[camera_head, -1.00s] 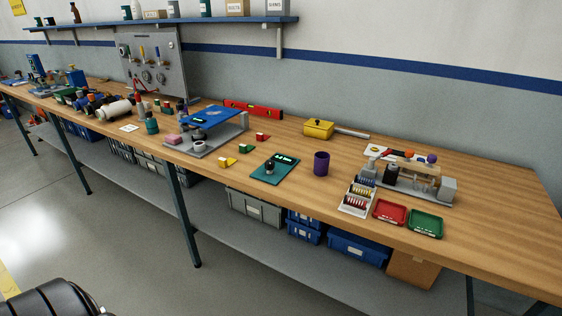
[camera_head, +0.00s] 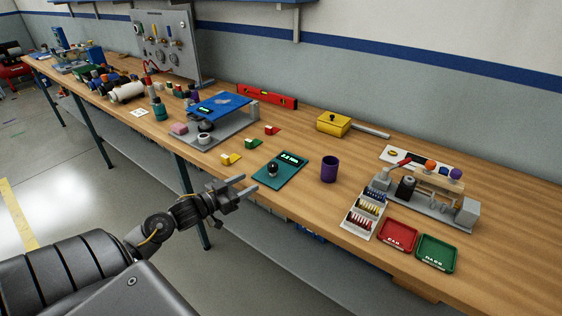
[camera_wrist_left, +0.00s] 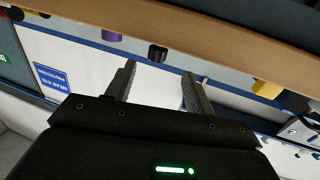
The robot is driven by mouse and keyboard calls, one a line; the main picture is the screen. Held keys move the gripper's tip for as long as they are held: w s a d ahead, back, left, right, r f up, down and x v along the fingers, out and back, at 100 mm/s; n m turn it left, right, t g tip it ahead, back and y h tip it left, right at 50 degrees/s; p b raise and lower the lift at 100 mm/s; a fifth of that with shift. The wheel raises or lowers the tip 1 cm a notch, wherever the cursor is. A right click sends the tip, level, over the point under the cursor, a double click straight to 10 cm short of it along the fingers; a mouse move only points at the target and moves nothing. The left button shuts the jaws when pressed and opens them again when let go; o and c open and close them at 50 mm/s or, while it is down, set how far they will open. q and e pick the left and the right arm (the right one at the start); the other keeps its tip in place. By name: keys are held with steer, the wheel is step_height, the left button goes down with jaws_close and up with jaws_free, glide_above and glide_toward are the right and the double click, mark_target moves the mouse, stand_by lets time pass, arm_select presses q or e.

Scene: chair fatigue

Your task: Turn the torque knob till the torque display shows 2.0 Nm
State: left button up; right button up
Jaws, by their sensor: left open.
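The torque knob (camera_head: 272,169) is a dark round knob on the front part of a teal panel (camera_head: 291,174). The torque display (camera_head: 291,157) is a dark strip with bright green digits at the panel's back; its small reading looks like 2.2 Nm, but I cannot be sure. My left gripper (camera_head: 250,185) is open and empty by the table's front edge, left of and apart from the knob, fingers pointing toward the panel. In the left wrist view, which looks upside down, a black knob (camera_wrist_left: 157,52) appears just beyond and between the fingertips. My right gripper is not seen.
A purple cup (camera_head: 329,169) stands right of the panel. Yellow (camera_head: 231,158), green (camera_head: 253,143) and red (camera_head: 271,130) blocks lie to its left. A blue-topped fixture (camera_head: 219,105) stands farther left. Red (camera_head: 398,235) and green (camera_head: 437,252) trays lie at the right.

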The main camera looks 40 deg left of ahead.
mark_target(269, 166)
arm_select(q)
steer(key=w, duration=0.1)
steer(key=w+r, duration=0.1)
steer(key=w, duration=0.1)
steer(key=w+d+p, duration=0.1)
steer(key=shift+w+d+r, duration=0.1)
steer(key=shift+w+r, duration=0.15)
steer(key=shift+w, duration=0.15)
steer(key=x, duration=0.5)
steer(key=shift+p, duration=0.4)
steer(key=shift+w+d+f, duration=0.1)
steer(key=shift+w, duration=0.55)
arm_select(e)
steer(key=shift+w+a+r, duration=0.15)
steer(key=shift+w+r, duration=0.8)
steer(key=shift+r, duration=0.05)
